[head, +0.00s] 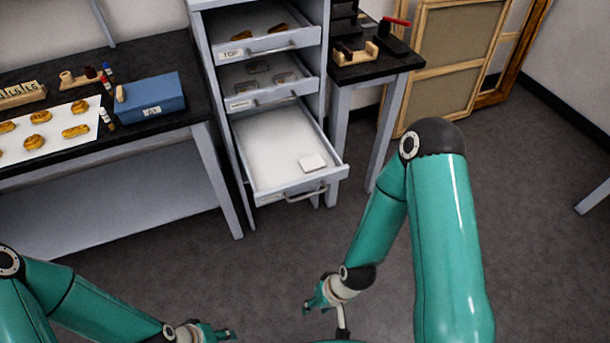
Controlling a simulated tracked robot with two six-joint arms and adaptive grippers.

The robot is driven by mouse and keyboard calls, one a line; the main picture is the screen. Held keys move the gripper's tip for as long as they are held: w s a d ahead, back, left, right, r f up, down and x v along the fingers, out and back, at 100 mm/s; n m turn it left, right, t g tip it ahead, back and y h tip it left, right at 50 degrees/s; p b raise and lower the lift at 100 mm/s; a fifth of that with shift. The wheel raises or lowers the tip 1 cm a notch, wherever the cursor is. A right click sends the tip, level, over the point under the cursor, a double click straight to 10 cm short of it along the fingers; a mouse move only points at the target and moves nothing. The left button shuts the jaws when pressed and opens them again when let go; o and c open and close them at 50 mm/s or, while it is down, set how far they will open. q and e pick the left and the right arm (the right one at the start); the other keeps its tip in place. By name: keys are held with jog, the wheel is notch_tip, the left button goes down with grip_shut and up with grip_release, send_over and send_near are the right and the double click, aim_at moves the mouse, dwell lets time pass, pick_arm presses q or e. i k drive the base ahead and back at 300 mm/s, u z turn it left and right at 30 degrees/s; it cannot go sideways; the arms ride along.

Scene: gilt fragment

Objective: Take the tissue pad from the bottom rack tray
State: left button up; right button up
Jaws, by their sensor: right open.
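The bottom rack tray (265,150) is pulled out from the rack in the head view. A small white square tissue pad (312,163) lies in it, near its front right corner. My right gripper (322,306) is below the tray in the picture, apart from it, open and with nothing seen in it. My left gripper (228,334) is low in the picture, left of the right one, and small; its jaws cannot be made out clearly.
Above, the top tray (265,42) and middle tray (262,84) hold small pieces. A workbench (150,145) with a blue box (150,97) stands left. A small black-topped table (375,68) stands right, with framed panels (457,60) behind. Floor (270,262) before the tray is clear.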

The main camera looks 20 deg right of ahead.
aim_at(311, 163)
jog(key=z, duration=0.15)
jog(key=i, duration=0.85)
jog(key=u, duration=0.05)
